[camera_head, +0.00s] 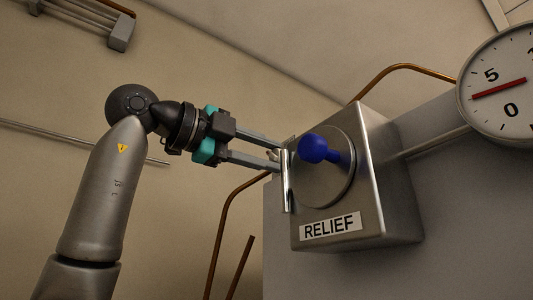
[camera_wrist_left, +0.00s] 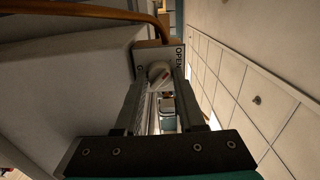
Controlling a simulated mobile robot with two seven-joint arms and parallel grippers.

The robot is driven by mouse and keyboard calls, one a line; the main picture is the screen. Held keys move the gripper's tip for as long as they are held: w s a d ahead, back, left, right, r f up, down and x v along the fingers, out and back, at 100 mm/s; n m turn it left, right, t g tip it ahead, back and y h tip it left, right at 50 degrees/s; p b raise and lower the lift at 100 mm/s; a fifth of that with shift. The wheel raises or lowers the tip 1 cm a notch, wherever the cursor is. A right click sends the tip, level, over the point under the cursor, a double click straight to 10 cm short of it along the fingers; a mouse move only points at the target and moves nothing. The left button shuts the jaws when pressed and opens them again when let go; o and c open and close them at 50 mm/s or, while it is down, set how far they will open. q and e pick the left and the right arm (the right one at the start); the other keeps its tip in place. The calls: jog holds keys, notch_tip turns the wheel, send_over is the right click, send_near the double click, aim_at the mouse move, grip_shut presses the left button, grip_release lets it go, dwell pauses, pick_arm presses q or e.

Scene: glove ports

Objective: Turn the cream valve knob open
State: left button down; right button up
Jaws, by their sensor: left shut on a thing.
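The cream knob (camera_wrist_left: 158,70) is a pale round piece between the fingertips of my left gripper (camera_wrist_left: 158,80) in the left wrist view, with a small red mark on it. In the head view my left gripper (camera_head: 281,157) reaches from the left to the left side of a metal valve box (camera_head: 388,215) labelled RELIEF. It is shut on the knob, which is mostly hidden there by the fingers and the box edge. My right gripper is not in view.
A blue ball-ended handle (camera_head: 314,149) sticks out from the round plate on the box front. A gauge (camera_head: 505,86) with a red needle is at the upper right. Copper pipes (camera_head: 220,232) run behind and below. The space left of the box is open.

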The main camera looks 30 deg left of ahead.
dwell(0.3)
pick_arm(q)
jog(key=c, duration=0.5)
grip_release()
